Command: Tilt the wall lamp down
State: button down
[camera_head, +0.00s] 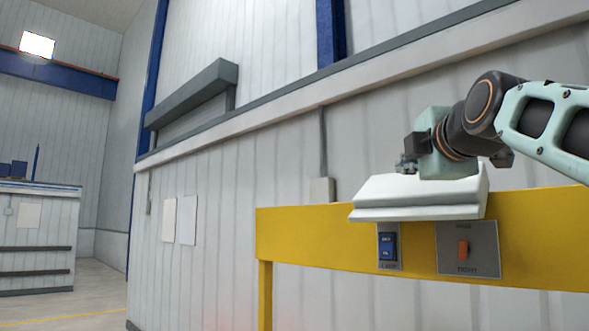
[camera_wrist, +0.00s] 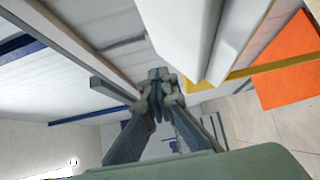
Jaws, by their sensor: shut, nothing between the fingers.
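The wall lamp is a white, long-bodied fixture (camera_head: 415,200) above the yellow beam at the right of the head view. In the wrist view, a white body that appears to be the lamp (camera_wrist: 182,38) fills the upper middle, to the right of the fingertips. My gripper (camera_head: 406,166) is just above the lamp's upper edge in the head view, its fingers small and partly hidden. In the wrist view my gripper (camera_wrist: 159,80) shows its fingertips together with nothing between them. I cannot tell whether it touches the lamp.
A panelled wall (camera_head: 225,200) stands behind. An orange panel (camera_wrist: 288,62) shows at the right of the wrist view. Open floor lies at the far left.

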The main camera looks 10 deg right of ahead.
jog(key=c, duration=2)
grip_release()
jog(key=shift+s, duration=0.1)
jog(key=s, duration=0.4)
jog(key=s+a, duration=0.1)
jog(key=s, duration=0.6)
jog(key=shift+s+a, duration=0.25)
jog(key=shift+s, duration=0.1)
